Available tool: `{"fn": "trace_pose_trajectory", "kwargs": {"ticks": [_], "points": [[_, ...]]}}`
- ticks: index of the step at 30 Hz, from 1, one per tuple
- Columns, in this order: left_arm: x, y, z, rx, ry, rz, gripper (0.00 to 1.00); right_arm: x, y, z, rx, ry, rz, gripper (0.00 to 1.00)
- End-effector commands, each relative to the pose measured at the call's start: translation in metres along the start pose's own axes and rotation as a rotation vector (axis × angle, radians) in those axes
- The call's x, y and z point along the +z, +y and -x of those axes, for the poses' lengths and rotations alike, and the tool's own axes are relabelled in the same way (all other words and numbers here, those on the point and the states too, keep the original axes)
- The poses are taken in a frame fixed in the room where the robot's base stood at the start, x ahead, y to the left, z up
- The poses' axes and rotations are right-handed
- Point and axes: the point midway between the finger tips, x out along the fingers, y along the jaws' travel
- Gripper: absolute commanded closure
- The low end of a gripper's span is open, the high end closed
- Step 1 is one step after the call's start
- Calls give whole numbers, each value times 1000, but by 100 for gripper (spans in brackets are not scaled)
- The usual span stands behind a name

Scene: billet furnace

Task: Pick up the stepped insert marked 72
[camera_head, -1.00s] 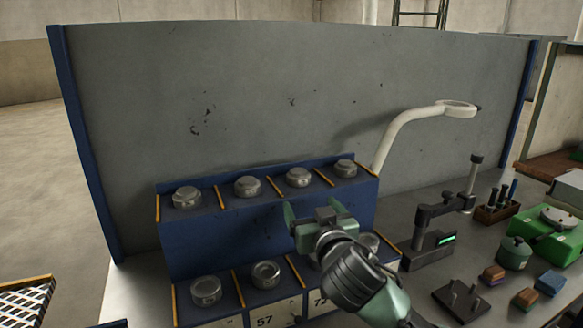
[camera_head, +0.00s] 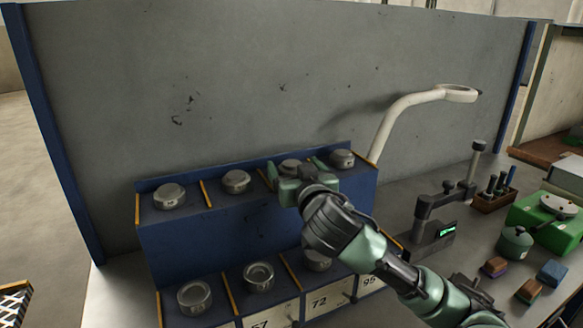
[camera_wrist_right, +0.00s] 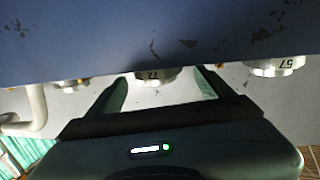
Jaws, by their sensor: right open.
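My left gripper is not in view.
A blue two-tier rack (camera_head: 200,245) holds several similar inserts, divided by yellow strips. The insert marked 57 (camera_wrist_right: 278,67) is a neighbour. Upper-row insert (camera_head: 342,158) stands close on the right. A grey panel (camera_head: 260,80) rises behind; a white lamp arm (camera_head: 395,115) stands right.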

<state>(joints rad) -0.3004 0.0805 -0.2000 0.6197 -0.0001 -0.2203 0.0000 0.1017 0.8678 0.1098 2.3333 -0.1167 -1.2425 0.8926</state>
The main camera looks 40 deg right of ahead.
Motion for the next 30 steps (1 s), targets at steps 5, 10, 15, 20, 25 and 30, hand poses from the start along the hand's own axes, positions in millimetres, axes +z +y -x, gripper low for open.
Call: {"fn": "trace_pose_trajectory", "kwargs": {"ticks": [5, 10, 15, 20, 25, 30], "points": [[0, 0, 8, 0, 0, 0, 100, -2, 0, -21, 2, -1, 2, 19], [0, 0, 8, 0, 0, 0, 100, -1, 0, -24, 0, 0, 0, 19], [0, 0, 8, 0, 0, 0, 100, -1, 0, -24, 0, 0, 0, 38], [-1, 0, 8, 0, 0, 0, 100, 0, 0, -24, 0, 0, 1, 83], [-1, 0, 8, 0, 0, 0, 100, -3, 0, -24, 1, 6, 0, 100], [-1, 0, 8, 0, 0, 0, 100, -3, 0, -24, 1, 5, 0, 100]]}}
